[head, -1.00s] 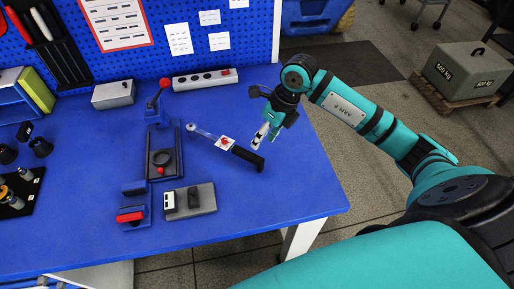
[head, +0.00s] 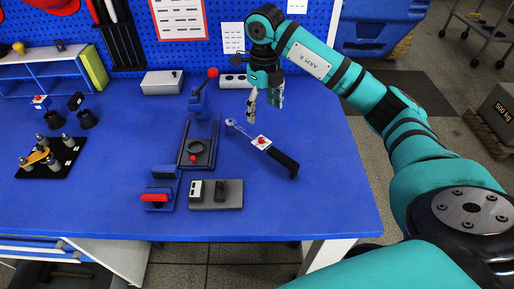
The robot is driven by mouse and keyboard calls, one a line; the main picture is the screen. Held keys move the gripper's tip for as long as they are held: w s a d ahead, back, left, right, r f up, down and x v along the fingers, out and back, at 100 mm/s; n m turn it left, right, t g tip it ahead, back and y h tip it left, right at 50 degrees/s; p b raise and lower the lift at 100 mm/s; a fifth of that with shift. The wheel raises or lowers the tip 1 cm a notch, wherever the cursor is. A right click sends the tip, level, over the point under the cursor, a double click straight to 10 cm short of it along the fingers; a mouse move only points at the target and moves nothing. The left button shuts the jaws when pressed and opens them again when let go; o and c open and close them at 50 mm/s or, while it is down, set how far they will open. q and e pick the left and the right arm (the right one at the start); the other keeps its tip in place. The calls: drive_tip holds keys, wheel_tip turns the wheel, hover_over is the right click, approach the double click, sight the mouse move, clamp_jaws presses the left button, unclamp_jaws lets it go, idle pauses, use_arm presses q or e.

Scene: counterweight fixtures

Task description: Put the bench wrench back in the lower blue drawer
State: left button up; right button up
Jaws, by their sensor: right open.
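The wrench (head: 284,161), with a bright shaft, a white tag with a red mark and a black handle, lies diagonally on the blue bench (head: 330,205). My right gripper (head: 264,107) is open and empty, pointing down near the wrench's ratchet-head end, with its fingers apart from the wrench. Drawer fronts with blue faces (head: 32,246) show under the bench's front edge at the lower left, partly cut off by the frame. Which one is the lower drawer I cannot tell. My left gripper is out of view.
A clamp fixture with a red-knobbed lever (head: 200,130) stands left of the wrench. A grey block (head: 229,196) and a red-handled fixture (head: 157,197) stand near the front. A grey box (head: 162,83) and power strip (head: 234,81) lie at the back. The bench's right front is clear.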

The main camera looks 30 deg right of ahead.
hover_over(263, 140)
wheel_tip(263, 140, down, 4)
drive_tip(key=shift+w+f+p, duration=0.1)
drive_tip(key=shift+p, duration=0.2)
wheel_tip(263, 140, down, 4)
drive_tip(key=shift+f+p, duration=0.15)
drive_tip(key=shift+p, duration=0.2)
drive_tip(key=shift+f, duration=0.85)
wheel_tip(263, 140, down, 4)
drive_tip(key=shift+r+p, duration=0.2)
drive_tip(key=shift+p, duration=0.55)
drive_tip(key=shift+f, duration=0.4)
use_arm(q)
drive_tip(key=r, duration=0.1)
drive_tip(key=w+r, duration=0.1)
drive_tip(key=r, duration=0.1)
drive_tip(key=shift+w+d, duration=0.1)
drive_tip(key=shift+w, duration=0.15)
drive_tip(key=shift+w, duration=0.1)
